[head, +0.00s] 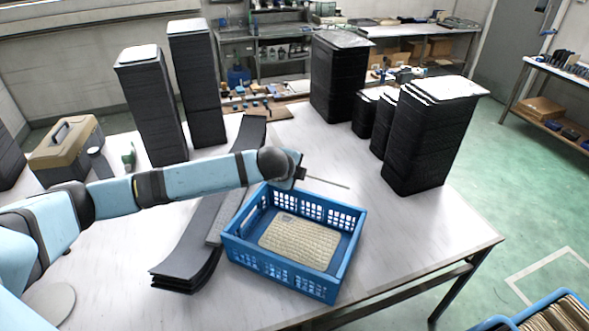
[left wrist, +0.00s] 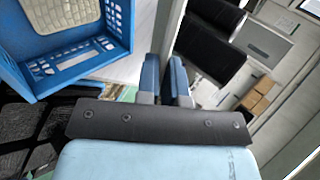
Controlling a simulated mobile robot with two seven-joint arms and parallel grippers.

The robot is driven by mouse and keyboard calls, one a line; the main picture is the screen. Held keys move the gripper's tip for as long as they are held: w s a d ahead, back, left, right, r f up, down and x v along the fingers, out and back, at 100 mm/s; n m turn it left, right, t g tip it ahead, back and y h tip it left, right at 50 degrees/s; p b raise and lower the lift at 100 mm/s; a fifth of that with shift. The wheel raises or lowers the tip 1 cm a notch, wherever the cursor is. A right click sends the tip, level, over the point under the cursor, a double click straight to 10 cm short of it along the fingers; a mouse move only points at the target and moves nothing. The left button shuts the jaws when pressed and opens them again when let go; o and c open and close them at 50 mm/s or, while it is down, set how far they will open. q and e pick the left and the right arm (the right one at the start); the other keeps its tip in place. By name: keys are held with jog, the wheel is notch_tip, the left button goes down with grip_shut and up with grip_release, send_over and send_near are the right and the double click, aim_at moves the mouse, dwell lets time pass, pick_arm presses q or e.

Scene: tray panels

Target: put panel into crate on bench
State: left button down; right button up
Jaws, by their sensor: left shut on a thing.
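The blue crate (head: 275,266) stands on the white bench (head: 400,235), and its corner shows at upper left in the left wrist view (left wrist: 118,22). A beige, patterned flat piece (head: 300,243) lies on its floor. My left gripper (head: 302,174) is above the crate's far side, shut on a thin panel (head: 330,182) seen almost edge-on and sticking out to the right. In the left wrist view the two blue fingers (left wrist: 166,82) are close together; the panel there is hard to make out. My right gripper is in neither view.
Tall dark panel stacks stand at back left (head: 153,105) and right (head: 430,130). Long grey strips (head: 190,255) lie left of the crate. A toolbox (head: 65,150) is at far left. Another blue crate (head: 560,297) is at lower right. Bench right of the crate is clear.

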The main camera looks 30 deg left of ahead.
pick_arm(q)
notch_tip(320, 180, down, 22)
jog(key=b, duration=0.9)
jog(key=shift+r, duration=0.15)
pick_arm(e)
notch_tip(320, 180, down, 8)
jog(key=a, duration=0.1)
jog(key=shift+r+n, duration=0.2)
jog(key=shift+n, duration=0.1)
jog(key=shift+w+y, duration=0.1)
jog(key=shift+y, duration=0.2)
pick_arm(q)
jog(key=shift+f, duration=0.2)
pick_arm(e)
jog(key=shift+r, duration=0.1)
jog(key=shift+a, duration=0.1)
pick_arm(q)
jog(key=c, duration=1.2)
grip_release()
jog(key=shift+o, duration=0.2)
